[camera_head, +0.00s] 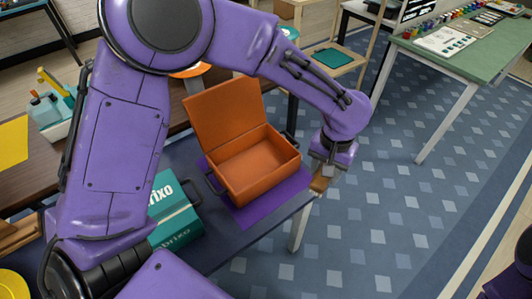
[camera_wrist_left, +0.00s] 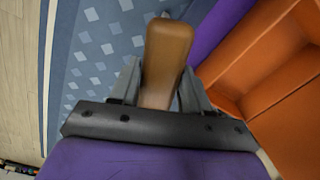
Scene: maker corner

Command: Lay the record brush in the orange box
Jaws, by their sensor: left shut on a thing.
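The orange box (camera_head: 262,187) stands open on a purple mat at the table's right end, its lid tilted up at the back. Its inside looks empty. My left gripper (camera_head: 323,174) is just right of the box, past the table's edge, and is shut on the brown wooden record brush (camera_head: 319,185). In the left wrist view the brush (camera_wrist_left: 168,55) sticks out between the two fingers, and the orange box (camera_wrist_left: 255,95) lies to its right. The brush's underside is hidden. My right gripper is out of view.
A teal box (camera_head: 175,215) with white lettering stands left of the orange box. The purple mat (camera_head: 246,217) shows around the box's front. A green table (camera_head: 470,55) with small items stands at the upper right. Open patterned floor lies between.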

